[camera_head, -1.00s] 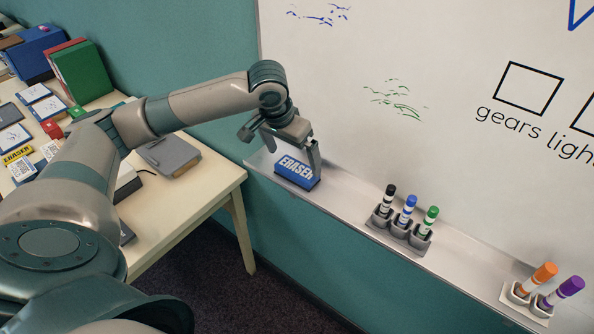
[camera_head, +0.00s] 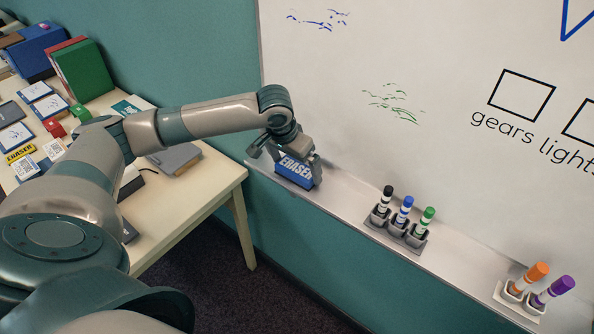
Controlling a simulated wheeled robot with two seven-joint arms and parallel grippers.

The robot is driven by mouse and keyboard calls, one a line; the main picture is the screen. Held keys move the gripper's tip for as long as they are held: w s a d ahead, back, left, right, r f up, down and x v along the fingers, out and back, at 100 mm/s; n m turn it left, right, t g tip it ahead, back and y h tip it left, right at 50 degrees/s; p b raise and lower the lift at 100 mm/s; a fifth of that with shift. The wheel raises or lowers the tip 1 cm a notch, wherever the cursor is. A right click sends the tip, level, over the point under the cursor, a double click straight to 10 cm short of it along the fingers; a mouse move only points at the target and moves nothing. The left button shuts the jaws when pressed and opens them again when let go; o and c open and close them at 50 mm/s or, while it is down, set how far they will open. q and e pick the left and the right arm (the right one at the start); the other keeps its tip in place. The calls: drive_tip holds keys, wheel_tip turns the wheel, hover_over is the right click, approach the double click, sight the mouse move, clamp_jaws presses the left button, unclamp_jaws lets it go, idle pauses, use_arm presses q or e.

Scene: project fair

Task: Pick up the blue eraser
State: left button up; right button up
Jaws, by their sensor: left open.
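The blue eraser (camera_head: 296,171), with white lettering reading ERASER, rests on the left end of the whiteboard's tray (camera_head: 345,198). My left gripper (camera_head: 286,167) is open and down around the eraser, with one finger at its left end and the other at its right end. I cannot tell whether the fingers touch it. The top of the eraser is partly hidden by the gripper. My right gripper is not in view.
A holder with black, blue and green markers (camera_head: 404,216) stands farther right on the tray. Orange and purple markers (camera_head: 538,284) stand at its right end. The cream table (camera_head: 205,185) at left holds books, cards and a yellow eraser box (camera_head: 20,152).

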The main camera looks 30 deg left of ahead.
sight(298, 171)
use_arm(q)
drive_tip(key=c, duration=0.7)
drive_tip(key=shift+c, duration=0.2)
drive_tip(key=shift+r, duration=0.15)
drive_tip(key=shift+r+b, duration=0.35)
drive_tip(key=shift+r, duration=0.15)
drive_tip(key=r, duration=0.1)
drive_tip(key=d+r+b, duration=0.1)
drive_tip(key=r, duration=0.1)
drive_tip(key=shift+s+r, duration=0.1)
drive_tip(key=shift+s, duration=0.1)
drive_tip(key=s+d+r+b, duration=0.2)
drive_tip(key=s+d+r, duration=0.4)
drive_tip(key=d, duration=0.2)
drive_tip(key=shift+d+r+b, duration=0.3)
drive_tip(key=shift+d+b, duration=0.1)
